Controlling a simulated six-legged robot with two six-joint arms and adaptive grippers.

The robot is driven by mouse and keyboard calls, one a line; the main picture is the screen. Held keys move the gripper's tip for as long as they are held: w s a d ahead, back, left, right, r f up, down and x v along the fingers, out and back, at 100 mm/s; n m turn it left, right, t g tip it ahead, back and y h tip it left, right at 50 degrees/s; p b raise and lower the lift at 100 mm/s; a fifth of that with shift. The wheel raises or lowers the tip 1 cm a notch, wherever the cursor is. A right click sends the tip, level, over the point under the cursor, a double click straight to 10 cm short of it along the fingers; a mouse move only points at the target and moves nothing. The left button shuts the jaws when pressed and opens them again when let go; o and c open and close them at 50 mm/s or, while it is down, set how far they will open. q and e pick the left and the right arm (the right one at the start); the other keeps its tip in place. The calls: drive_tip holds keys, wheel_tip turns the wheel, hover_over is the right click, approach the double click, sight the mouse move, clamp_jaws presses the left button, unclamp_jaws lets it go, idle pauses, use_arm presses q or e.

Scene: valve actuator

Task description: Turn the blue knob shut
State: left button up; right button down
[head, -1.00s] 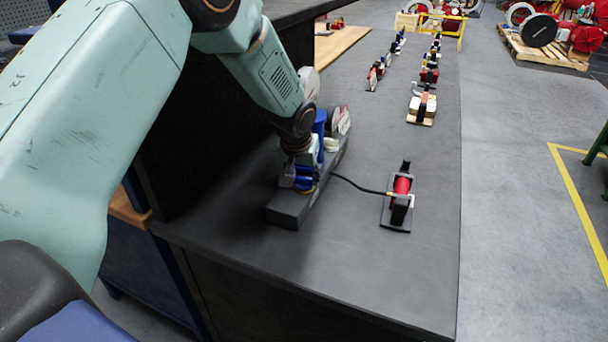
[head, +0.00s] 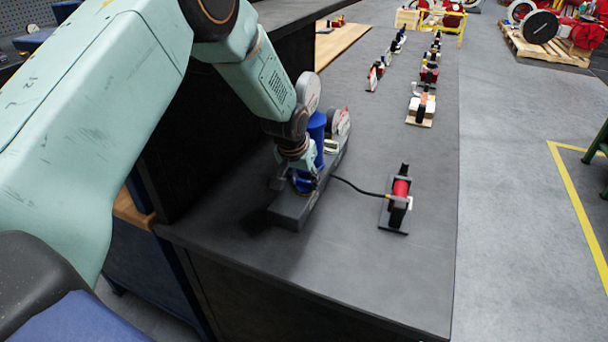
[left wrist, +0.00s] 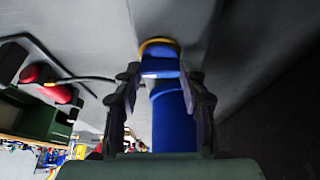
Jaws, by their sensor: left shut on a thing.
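The blue knob (head: 303,184) sits low on the front of a dark grey valve block on the bench. My left gripper (head: 297,176) reaches down over it from the left arm and partly hides it. In the left wrist view the blue knob (left wrist: 160,67), with a yellow ring at its far end, lies between the two dark fingers of my left gripper (left wrist: 162,78). The fingers are shut on it. A taller blue cylinder (head: 317,136) stands just behind the gripper on the same block. The knob's exact angle cannot be told. My right gripper is not in view.
More small devices (head: 420,109) stand farther back along the bench (head: 350,280). A dark upright panel stands left of the block. The bench front is clear.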

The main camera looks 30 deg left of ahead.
use_arm(q)
drive_tip(key=o, duration=1.1)
drive_tip(key=shift+o, duration=0.2)
drive_tip(key=v, duration=1.2)
drive_tip(key=shift+s, duration=0.1)
